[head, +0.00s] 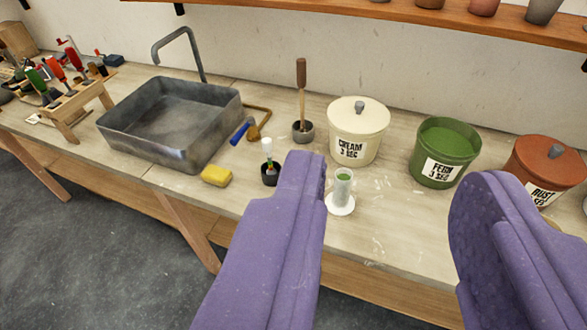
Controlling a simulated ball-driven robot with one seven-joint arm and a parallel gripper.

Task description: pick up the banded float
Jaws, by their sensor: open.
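A slim white piece with a green band (267,149), which looks like the banded float, stands upright in a small dark cup (269,178) on the workbench. My gripper (396,182) is open and empty, with its two purple fingers wide apart in the foreground. The float is just left of the left finger's tip, outside the gap between the fingers. The float's lower end is hidden in the cup. A small clear holder with green in it (343,186) stands on a white round base, beside the left finger and within the gap as seen here.
A yellow sponge (216,175) and a grey sink (172,118) are to the left. A brush in a pot (302,130), a cream tub (357,133), an open green tub (443,152) and a rust tub (545,169) stand behind. The bench front between the fingers is mostly clear.

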